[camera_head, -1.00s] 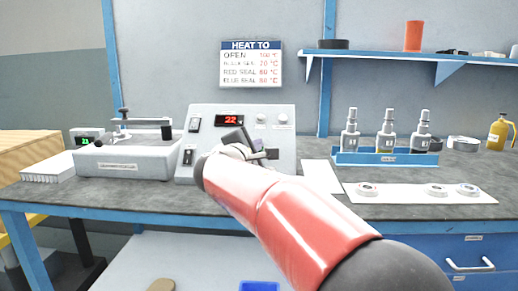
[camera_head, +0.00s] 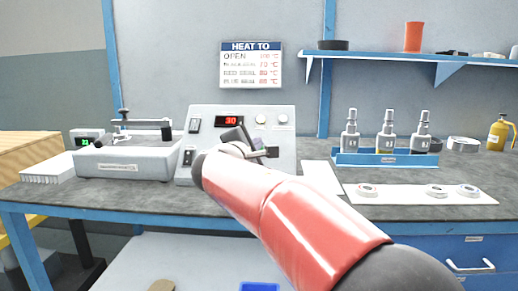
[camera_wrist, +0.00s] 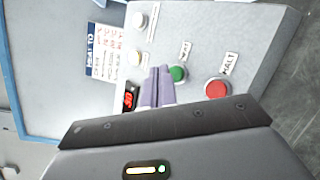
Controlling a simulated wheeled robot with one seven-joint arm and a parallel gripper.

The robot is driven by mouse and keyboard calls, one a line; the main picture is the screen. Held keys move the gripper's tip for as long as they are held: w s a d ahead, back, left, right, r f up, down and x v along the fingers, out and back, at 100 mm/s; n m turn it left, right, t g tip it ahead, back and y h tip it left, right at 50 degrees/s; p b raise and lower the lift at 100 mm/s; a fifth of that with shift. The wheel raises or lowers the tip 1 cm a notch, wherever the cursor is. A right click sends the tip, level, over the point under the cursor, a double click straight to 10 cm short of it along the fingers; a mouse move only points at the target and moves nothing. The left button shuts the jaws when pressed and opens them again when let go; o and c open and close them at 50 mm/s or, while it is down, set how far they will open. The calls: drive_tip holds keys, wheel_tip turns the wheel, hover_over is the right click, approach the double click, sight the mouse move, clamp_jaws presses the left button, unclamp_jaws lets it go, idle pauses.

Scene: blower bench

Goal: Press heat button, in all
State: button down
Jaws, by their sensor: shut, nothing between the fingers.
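The grey control box (camera_head: 284,162) stands on the bench with a red-lit display (camera_head: 229,121) that reads about 30. In the wrist view, its sloped face shows a green button (camera_wrist: 178,74) under a small label that seems to read HEAT. A larger red button (camera_wrist: 216,89) beside it is labelled HALT. My gripper (camera_wrist: 160,72) is shut and empty, its fingertips right beside the green button. I cannot tell whether they touch it. The display also shows in the wrist view (camera_wrist: 130,98). In the head view, my gripper (camera_head: 245,134) and arm hide the box's lower middle.
A heating-temperature sign (camera_head: 251,65) hangs above the box. A clamp device (camera_head: 125,160) stands left of it. To the right are a blue rack (camera_head: 388,159) with three bottles and a white mat (camera_head: 405,195) with three rings. Two white knobs (camera_wrist: 138,20) sit on the box.

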drive_tip(key=s+r+p, duration=0.1)
drive_tip(key=s+r, duration=0.2)
drive_tip(key=shift+s+r, duration=0.25)
drive_tip(key=shift+s, duration=0.05)
idle(0.4)
idle(0.5)
